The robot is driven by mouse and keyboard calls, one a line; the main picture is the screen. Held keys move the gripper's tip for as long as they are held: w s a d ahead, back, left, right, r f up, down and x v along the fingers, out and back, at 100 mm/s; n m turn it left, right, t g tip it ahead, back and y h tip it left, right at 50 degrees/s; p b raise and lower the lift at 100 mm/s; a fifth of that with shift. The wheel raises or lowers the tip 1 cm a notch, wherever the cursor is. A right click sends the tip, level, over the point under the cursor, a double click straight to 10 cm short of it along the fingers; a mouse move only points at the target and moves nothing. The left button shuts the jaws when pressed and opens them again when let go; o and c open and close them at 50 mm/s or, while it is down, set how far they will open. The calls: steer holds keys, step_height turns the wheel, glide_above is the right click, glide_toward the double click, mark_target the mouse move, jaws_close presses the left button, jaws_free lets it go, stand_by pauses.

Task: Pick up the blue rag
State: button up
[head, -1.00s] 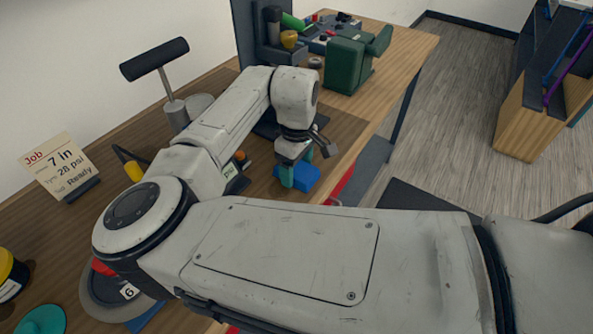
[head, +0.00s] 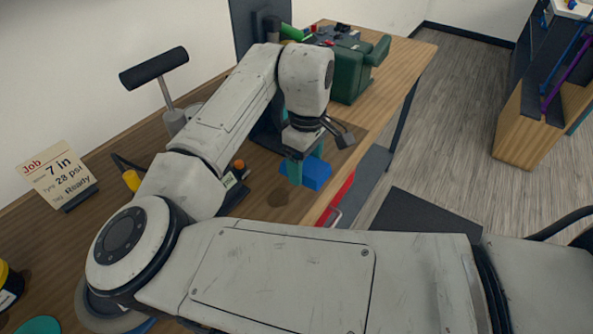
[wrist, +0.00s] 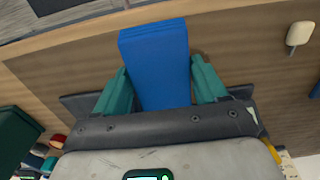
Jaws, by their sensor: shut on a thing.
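The blue rag (head: 317,174) is a folded blue block near the front edge of the workbench in the head view. It fills the space between the teal fingers in the wrist view (wrist: 158,65). My gripper (head: 297,172) is shut on it, one teal finger on each side (wrist: 155,92). The rag appears held above the bench top, with a dark shadow on the wood below and left of it. The finger on the far side is mostly hidden in the head view.
A job card (head: 58,178) stands at the left of the wooden bench (head: 262,215). A black-handled post (head: 155,70) stands near the wall. A green machine (head: 355,75) is at the bench's far end. A red drawer (head: 340,198) is below the front edge, and open floor lies right.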

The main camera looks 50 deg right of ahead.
steer(key=s+r, duration=0.2)
steer(key=s, duration=0.1)
steer(key=s+a+r, duration=0.1)
steer(key=s+r, duration=0.1)
steer(key=s, duration=0.2)
steer(key=s+r, duration=0.2)
steer(key=s, duration=0.2)
steer(key=shift+a+r, duration=0.3)
steer(key=shift+a, duration=0.05)
steer(key=shift+c, duration=0.6)
